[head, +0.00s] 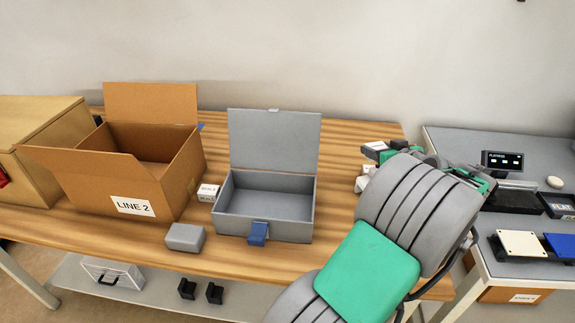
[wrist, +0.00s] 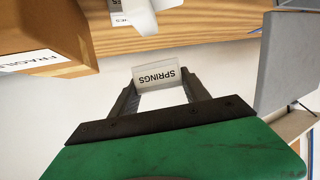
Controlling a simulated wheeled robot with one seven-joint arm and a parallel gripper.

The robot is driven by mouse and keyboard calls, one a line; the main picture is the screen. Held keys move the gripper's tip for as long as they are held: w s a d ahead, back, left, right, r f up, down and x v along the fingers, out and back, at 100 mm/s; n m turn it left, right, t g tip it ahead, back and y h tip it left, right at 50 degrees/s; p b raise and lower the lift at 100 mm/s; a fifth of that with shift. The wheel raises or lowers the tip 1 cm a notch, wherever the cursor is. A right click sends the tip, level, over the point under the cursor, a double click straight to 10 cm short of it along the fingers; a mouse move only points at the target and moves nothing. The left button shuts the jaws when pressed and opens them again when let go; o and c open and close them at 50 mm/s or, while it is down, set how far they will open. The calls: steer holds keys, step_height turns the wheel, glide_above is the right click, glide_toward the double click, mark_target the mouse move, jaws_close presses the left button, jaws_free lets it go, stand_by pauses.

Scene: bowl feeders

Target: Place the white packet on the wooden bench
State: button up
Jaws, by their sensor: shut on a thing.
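The white packet (wrist: 157,77), labelled SPRINGS, is between the two fingertips of my gripper (wrist: 160,86) in the wrist view. Its label reads upside down there. My gripper is shut on it. In the wrist view the packet appears over a pale area, just past the edge of the wooden bench (wrist: 205,36). In the head view the wooden bench (head: 120,230) fills the middle. My arm covers its right end and largely hides the gripper.
On the bench stand an open cardboard box (head: 180,180) marked LINE 2, an open grey case (head: 275,140), a small grey box (head: 185,238) and a small white box (head: 208,193). A grey table (head: 500,268) with devices is at right. The bench's front strip has bare room.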

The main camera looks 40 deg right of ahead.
steer(key=w+a+f, duration=0.5)
steer(key=w, duration=0.2)
steer(key=p, duration=0.1)
glide_above(329, 183)
step_height(329, 183, down, 4)
steer(key=shift+s+d+r, duration=0.1)
step_height(329, 183, down, 3)
steer(key=shift+f, duration=0.4)
steer(key=o, duration=1.4)
steer(key=shift+o, duration=0.2)
steer(key=shift+r, duration=0.1)
